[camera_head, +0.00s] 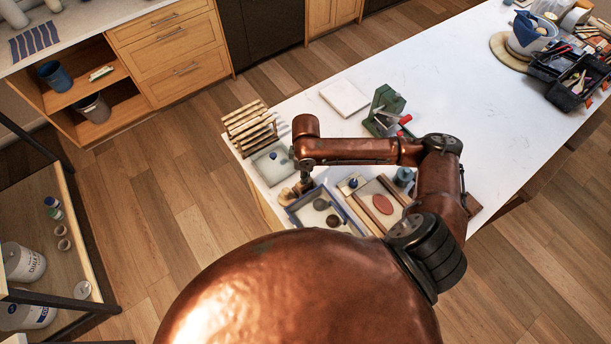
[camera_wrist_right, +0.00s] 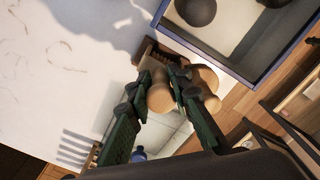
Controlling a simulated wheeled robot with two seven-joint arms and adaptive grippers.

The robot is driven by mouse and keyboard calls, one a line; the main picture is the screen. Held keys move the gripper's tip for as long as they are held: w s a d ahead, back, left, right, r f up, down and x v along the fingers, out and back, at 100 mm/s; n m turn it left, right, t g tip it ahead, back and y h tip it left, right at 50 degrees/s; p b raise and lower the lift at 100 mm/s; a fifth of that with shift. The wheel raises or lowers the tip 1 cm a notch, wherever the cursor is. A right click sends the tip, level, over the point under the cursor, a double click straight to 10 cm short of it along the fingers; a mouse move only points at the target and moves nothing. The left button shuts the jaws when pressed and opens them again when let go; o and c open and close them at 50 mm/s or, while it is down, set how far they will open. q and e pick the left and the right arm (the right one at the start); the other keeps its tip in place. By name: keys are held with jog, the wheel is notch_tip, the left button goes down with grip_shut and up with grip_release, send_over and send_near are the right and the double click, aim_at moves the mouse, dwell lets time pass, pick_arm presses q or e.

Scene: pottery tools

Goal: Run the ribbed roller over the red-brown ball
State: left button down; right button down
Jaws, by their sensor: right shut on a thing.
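The red-brown clay (camera_head: 382,204) lies in the head view on a pale board between two wooden strips; it looks like an oval from above. My right gripper (camera_head: 303,186) is at the left end of the table, left of the clay and apart from it. In the right wrist view the green fingers (camera_wrist_right: 166,88) are shut on a tan, rounded wooden piece (camera_wrist_right: 160,98). It may be the roller's handle; I cannot make out ribs, and the fingers hide part of it. My left gripper is not in view.
A blue-rimmed tray (camera_head: 292,214) with dark round lumps stands between my right gripper and the clay board. A wooden rack (camera_head: 250,126), a green device (camera_head: 384,106) with red handles and a white slab (camera_head: 344,97) stand behind. The table's middle is clear.

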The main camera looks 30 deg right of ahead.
dwell(0.3)
jog(key=c, duration=1.7)
grip_release()
jog(key=shift+r, duration=0.1)
notch_tip(320, 180, up, 12)
jog(key=shift+f, duration=0.1)
